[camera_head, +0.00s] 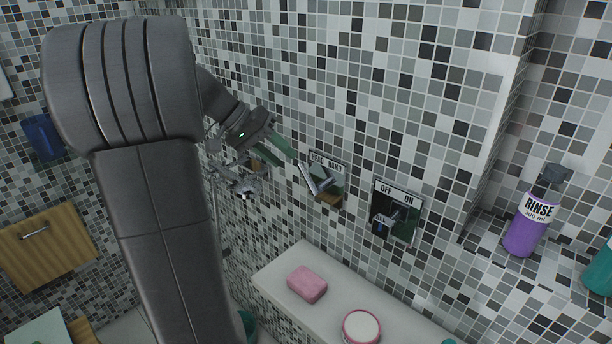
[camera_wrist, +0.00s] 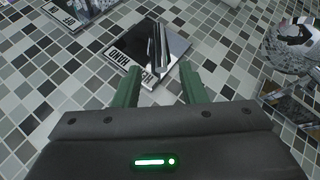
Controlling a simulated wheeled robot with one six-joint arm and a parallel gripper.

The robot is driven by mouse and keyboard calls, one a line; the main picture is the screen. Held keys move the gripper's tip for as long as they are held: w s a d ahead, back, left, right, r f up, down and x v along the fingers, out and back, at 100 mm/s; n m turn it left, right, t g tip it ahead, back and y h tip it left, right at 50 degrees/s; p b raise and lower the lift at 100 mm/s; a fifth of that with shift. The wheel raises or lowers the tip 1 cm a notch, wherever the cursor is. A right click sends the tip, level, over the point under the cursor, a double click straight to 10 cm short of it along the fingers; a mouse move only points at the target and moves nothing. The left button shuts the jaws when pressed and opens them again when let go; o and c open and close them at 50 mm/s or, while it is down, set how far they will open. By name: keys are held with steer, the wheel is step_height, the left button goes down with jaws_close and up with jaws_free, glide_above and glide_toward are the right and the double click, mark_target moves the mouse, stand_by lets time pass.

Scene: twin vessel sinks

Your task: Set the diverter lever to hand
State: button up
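The diverter plate (camera_head: 329,168) is on the tiled wall, with HEAD at the left and HAND at the right of its label. Its silver lever (camera_head: 316,181) slants up-left toward the HEAD side. In the wrist view the plate (camera_wrist: 181,44) appears upside down, and the lever (camera_wrist: 154,42) stands out from it. My gripper (camera_head: 299,159) is at the plate's left side. In the wrist view my gripper (camera_wrist: 159,68) has its two green fingers spread, with the lever's near end between or just beyond their tips. I cannot tell whether they touch.
An OFF/ON plate (camera_head: 407,212) is close on the right. Below is a white ledge (camera_head: 277,272) with pink soap (camera_head: 307,284) and a round tin (camera_head: 361,327). A purple RINSE bottle (camera_head: 527,224) stands in a niche. A chrome fixture (camera_wrist: 290,50) is close beside my gripper.

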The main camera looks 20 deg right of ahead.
mark_target(302, 173)
steer(key=x, duration=0.9)
steer(key=shift+f+p, duration=0.15)
steer(key=shift+p, duration=0.2)
